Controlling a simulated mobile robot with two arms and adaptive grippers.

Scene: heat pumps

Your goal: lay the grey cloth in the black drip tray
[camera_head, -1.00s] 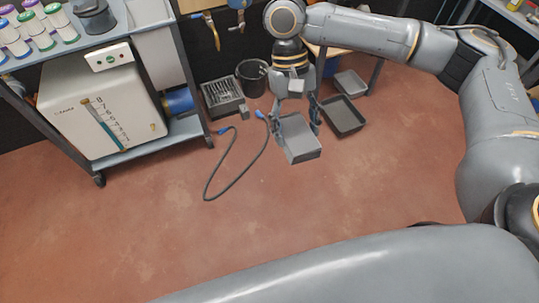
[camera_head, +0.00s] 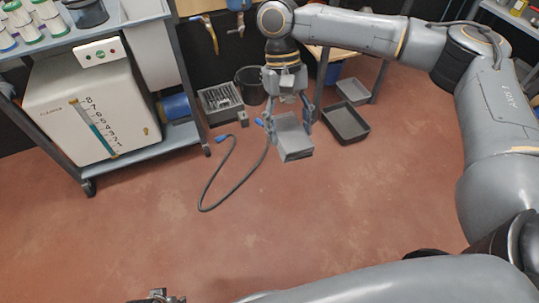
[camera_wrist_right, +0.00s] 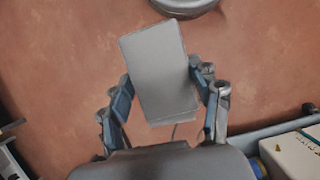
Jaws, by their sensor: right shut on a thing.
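The grey cloth (camera_head: 293,138) is a folded, flat block held above the floor by my right gripper (camera_head: 288,117). In the right wrist view the cloth (camera_wrist_right: 158,70) sits between the two fingers of the right gripper (camera_wrist_right: 168,95), its far end sticking out past them. The black drip tray (camera_head: 345,137) lies on the floor just right of the cloth in the head view, apart from it, and looks empty. A small part of what seems to be my left gripper (camera_head: 157,297) shows at the bottom edge; its fingers are not clear.
A lighter grey tray (camera_head: 352,91) lies behind the drip tray near a bench leg. A black bucket (camera_head: 250,86), a grated crate (camera_head: 219,103) and a looped hose (camera_head: 203,190) are on the floor to the left. A trolley (camera_head: 150,146) stands far left. The front floor is clear.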

